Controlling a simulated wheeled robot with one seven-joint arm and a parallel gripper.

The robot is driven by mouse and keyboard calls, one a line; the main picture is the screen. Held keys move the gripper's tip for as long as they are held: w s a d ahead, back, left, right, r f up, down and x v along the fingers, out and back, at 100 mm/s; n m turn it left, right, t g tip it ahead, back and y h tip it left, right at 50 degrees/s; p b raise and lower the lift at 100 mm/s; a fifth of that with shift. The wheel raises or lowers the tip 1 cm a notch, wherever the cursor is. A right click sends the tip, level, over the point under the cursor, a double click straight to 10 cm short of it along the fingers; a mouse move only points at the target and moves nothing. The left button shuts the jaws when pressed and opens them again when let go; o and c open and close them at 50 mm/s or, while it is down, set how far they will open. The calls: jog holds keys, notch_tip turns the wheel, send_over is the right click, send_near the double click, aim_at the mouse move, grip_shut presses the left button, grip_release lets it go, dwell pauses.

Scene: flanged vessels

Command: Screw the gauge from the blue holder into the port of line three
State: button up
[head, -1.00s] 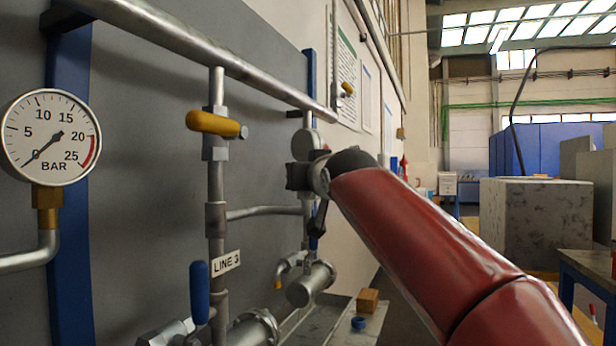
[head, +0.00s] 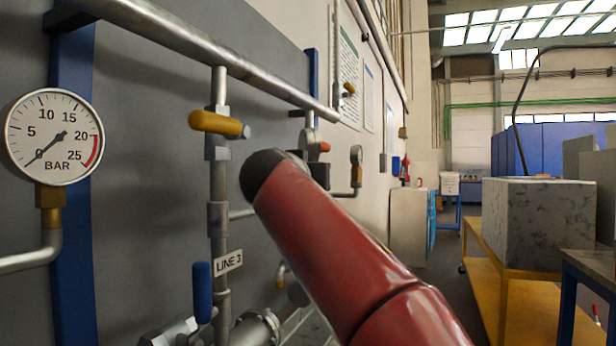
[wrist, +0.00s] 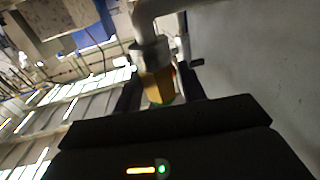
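In the wrist view the dark fingers of my gripper (wrist: 159,84) stand on both sides of a brass fitting (wrist: 156,86), apparently the gauge's stem, and seem closed on it. Its end shows green. The dial cannot be seen there. The stem lines up with the collar of a grey elbow pipe (wrist: 149,50), apparently the port; whether the thread is engaged cannot be told. In the head view my red arm covers the port area and most of my gripper. The line three label (head: 228,262) hangs on the vertical pipe. The blue holder is hidden now.
A mounted dial gauge (head: 54,137) stands at the left, reading near zero. A yellow valve handle (head: 217,123) and a blue handle (head: 201,292) stick out near line three. A yellow cart (head: 530,305) with a stone-like block (head: 538,222) stands right; the floor between is open.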

jog(key=shift+o, duration=1.2)
jog(key=s+a+b, duration=0.1)
jog(key=s+b, duration=0.1)
jog(key=s, duration=0.5)
jog(key=shift+s+a, duration=0.25)
jog(key=shift+s, duration=0.05)
